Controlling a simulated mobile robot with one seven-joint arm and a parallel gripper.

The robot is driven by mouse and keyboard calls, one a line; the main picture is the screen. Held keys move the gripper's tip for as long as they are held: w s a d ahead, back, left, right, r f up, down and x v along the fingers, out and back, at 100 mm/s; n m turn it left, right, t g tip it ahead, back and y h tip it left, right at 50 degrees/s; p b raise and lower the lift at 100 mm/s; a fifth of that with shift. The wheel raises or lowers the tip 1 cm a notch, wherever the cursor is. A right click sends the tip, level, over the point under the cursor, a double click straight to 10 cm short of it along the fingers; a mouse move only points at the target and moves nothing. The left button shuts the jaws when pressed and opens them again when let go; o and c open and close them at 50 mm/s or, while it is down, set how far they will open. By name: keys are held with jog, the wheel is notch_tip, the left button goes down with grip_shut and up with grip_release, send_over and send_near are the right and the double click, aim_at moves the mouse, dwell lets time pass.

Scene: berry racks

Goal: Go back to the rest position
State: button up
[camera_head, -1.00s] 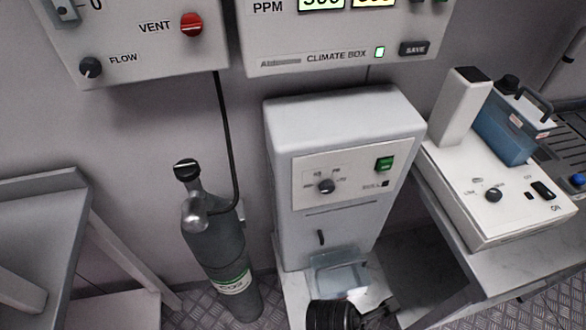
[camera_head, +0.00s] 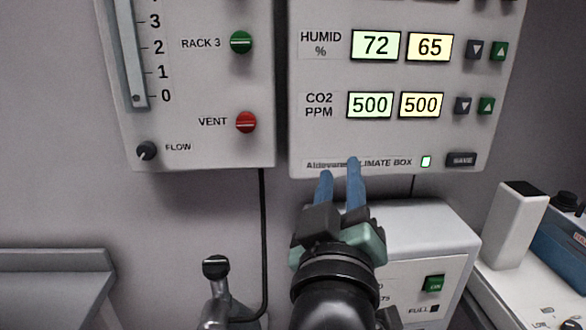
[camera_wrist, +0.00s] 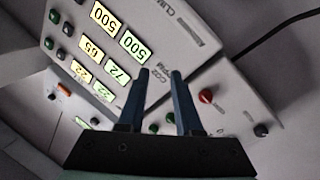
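The wrist view shows the same gripper (camera_wrist: 160,73) open and empty, with the panel (camera_wrist: 185,50) upside down beyond the fingertips. I cannot tell if the fingertips touch the panel.
A flow panel (camera_head: 200,90) with a red VENT knob (camera_head: 246,122) hangs at left. A gas bottle (camera_head: 215,295) stands below it. A white machine (camera_head: 440,235) is partly hidden behind my arm. A bench device (camera_head: 512,225) stands at right and a grey table (camera_head: 55,285) at left.

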jog(key=s+a+r+m+t+y, duration=0.2)
jog(key=s+a+r+m+t, duration=0.15)
jog(key=s+r, duration=0.45)
jog(key=s+a+r+m+t+y, duration=0.15)
jog(key=s+r+t, duration=0.35)
jog(key=r, duration=0.6)
notch_tip(320, 180, up, 18)
jog(key=p, duration=1.8)
jog(key=shift+w+a+g, duration=0.35)
jog(key=shift+w, duration=0.1)
jog(key=shift+f+h, duration=0.15)
jog(key=shift+h, duration=0.1)
